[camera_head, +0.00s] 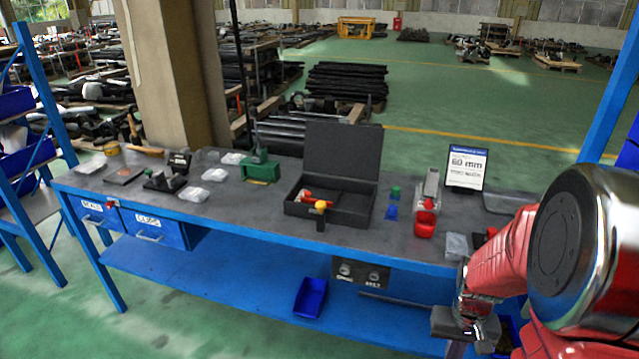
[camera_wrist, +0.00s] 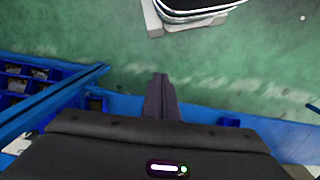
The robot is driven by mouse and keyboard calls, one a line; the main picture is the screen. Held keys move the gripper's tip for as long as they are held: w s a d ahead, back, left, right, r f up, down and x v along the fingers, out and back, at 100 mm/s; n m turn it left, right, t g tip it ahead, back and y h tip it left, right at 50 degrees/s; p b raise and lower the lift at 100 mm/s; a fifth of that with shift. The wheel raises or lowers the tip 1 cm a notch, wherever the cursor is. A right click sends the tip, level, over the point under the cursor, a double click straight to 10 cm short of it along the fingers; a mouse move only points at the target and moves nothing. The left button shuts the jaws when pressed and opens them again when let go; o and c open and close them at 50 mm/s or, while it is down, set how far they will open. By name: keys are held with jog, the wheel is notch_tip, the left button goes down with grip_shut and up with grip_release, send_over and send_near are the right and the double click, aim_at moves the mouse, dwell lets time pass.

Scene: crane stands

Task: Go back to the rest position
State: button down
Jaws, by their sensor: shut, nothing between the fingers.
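My gripper (camera_head: 467,325) hangs at the lower right of the head view, in front of the workbench's front edge. In the wrist view its two dark fingers (camera_wrist: 160,97) are together with nothing between them. The red and chrome links of my arm fill the right side of the head view. The grey-topped workbench (camera_head: 255,205) with blue legs stands ahead. The wrist view shows green floor and blue shelving beyond the fingers.
A blue bin (camera_head: 310,297) lies on the lower shelf. A blue rack (camera_head: 30,150) stands at left.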

jog(key=s+a+r+n+t, duration=0.2)
jog(key=a+r, duration=0.6)
jog(key=r, duration=0.4)
jog(key=s+a+r+n+t, duration=0.2)
jog(key=s+a+r+t, duration=0.2)
jog(key=a+r, duration=0.5)
notch_tip(320, 180, up, 3)
jog(key=shift+a+f, duration=0.1)
jog(key=shift+a, duration=0.1)
jog(key=shift+s+d, duration=0.1)
